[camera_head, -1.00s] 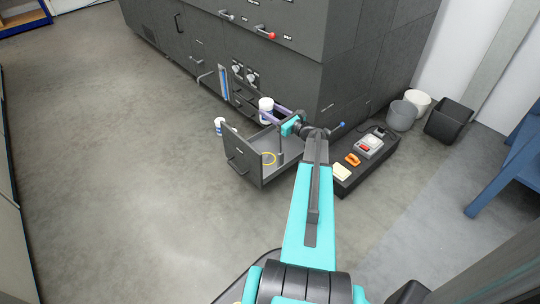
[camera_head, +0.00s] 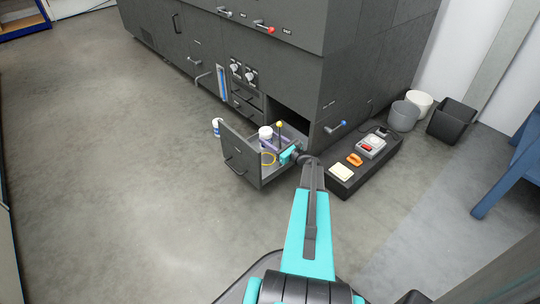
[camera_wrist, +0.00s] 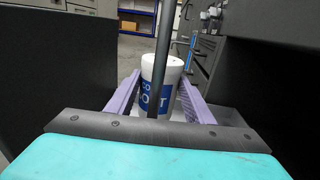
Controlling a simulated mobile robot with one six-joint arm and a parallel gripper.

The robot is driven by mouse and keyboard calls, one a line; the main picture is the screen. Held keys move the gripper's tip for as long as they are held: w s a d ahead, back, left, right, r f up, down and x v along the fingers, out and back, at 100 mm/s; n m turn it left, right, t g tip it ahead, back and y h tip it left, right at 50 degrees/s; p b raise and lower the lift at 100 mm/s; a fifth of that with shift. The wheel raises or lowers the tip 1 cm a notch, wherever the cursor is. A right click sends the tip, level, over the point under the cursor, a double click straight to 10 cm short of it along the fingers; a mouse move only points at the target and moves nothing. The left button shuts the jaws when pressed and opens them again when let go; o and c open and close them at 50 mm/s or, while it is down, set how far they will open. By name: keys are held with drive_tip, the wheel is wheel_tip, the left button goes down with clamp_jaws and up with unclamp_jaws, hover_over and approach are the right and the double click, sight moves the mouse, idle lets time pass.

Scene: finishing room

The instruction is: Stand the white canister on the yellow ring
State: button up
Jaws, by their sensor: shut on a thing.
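The white canister (camera_head: 265,133) with a blue label is between the two lavender fingers of my gripper (camera_head: 268,145), which is shut on it. It looks upright, inside the open grey drawer (camera_head: 240,150). In the wrist view the canister (camera_wrist: 160,85) sits between the fingers (camera_wrist: 158,100), partly crossed by a dark upright post (camera_wrist: 164,55).
Another white and blue container (camera_head: 217,127) is beyond the drawer's left side. A low dark platform (camera_head: 345,178) with several small items is to the right. Open floor (camera_head: 130,200) lies left.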

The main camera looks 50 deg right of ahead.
drive_tip(key=shift+f, duration=1.25)
drive_tip(key=shift+f+b, duration=1.45)
drive_tip(key=shift+f, duration=1.35)
drive_tip(key=shift+f, duration=0.1)
drive_tip(key=o, duration=1.3)
